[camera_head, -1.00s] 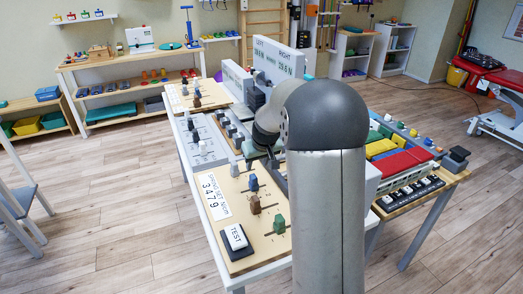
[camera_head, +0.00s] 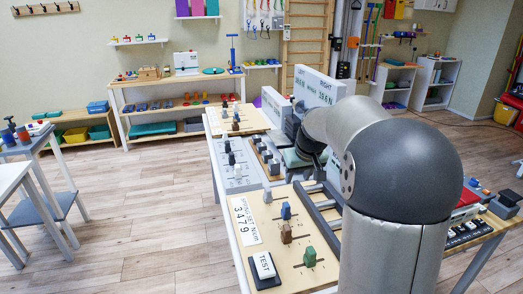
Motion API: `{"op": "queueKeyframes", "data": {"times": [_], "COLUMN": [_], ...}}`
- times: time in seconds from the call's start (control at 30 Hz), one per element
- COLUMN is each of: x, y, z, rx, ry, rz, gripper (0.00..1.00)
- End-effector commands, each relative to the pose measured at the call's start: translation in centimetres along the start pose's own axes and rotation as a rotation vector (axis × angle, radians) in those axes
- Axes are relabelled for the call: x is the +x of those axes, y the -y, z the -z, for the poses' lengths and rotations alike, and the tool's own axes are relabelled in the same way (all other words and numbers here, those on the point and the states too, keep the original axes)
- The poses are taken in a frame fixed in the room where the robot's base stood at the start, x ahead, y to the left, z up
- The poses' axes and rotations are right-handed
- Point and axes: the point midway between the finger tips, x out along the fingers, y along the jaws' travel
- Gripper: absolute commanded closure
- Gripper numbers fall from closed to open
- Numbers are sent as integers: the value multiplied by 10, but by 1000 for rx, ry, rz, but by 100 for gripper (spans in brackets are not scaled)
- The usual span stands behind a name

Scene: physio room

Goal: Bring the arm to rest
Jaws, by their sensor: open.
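My arm (camera_head: 405,165) rises at the right of the head view. From its large dark joint, a grey link (camera_head: 335,122) reaches away to the left over the bench. Its far end is a dark joint (camera_head: 310,147) above the middle of the bench. My gripper's fingers cannot be made out; they are hidden or out of view beyond that joint. No held object shows.
A side table (camera_head: 22,150) stands left; floor (camera_head: 150,215) between is clear.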

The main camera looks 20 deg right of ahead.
Motion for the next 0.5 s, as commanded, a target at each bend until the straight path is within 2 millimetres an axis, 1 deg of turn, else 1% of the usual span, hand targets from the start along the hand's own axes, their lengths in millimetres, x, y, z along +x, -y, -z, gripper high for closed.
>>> {"op": "queueKeyframes", "data": {"times": [0.1, 0.17, 0.23, 0.27, 0.3, 0.37, 0.4, 0.47, 0.5], "x": [0, -4, -11, -14, -19, -26, -31, -36, -39], "y": [1, 14, 36, 47, 63, 86, 100, 118, 127], "z": [-1, -11, -34, -47, -68, -104, -129, -168, -193], "rx": [-1, -5, -10, -14, -16, -21, -24, -26, -29], "ry": [1, 16, 45, 63, 89, 132, 161, 203, 230], "rz": [1, 7, 16, 20, 26, 33, 35, 37, 36], "gripper": [58, 58, 58, 58, 58, 58, 58, 58, 58]}}
